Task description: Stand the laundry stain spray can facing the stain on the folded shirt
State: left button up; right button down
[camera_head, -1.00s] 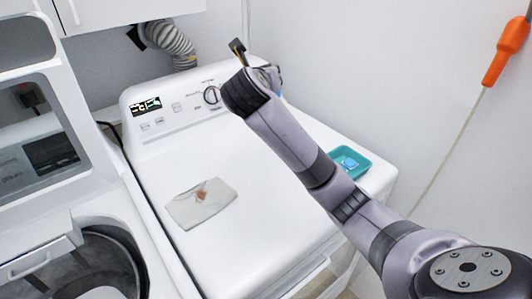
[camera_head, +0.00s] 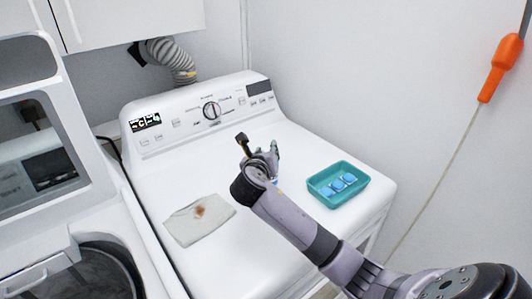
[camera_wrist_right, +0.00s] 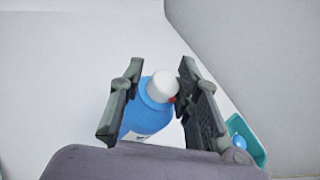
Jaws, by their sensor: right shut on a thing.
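The folded shirt (camera_head: 185,228), pale grey, lies flat on the white dryer top with a reddish-brown stain (camera_head: 200,210) on it. My right gripper (camera_head: 259,152) is over the dryer top, to the right of and behind the shirt. In the right wrist view my right gripper (camera_wrist_right: 160,92) is shut on the blue spray can (camera_wrist_right: 148,117) with a white cap (camera_wrist_right: 163,86). In the head view the can is almost wholly hidden by my gripper and wrist. I cannot tell whether its base touches the dryer. My left gripper is not in view.
A teal tray (camera_head: 362,188) with blue packets (camera_head: 337,184) stands at the dryer's right side. The dryer's control panel (camera_head: 180,122) rises behind. An open washer (camera_head: 65,260) is at the left. The dryer top between shirt and panel is clear.

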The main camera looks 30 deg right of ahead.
jog(key=shift+f, duration=0.15)
jog(key=c, duration=1.6)
grip_release()
jog(key=shift+f, duration=0.2)
jog(key=shift+c, duration=0.2)
jog(key=o, duration=0.5)
jog(key=shift+c, duration=0.2)
jog(key=shift+r, duration=0.1)
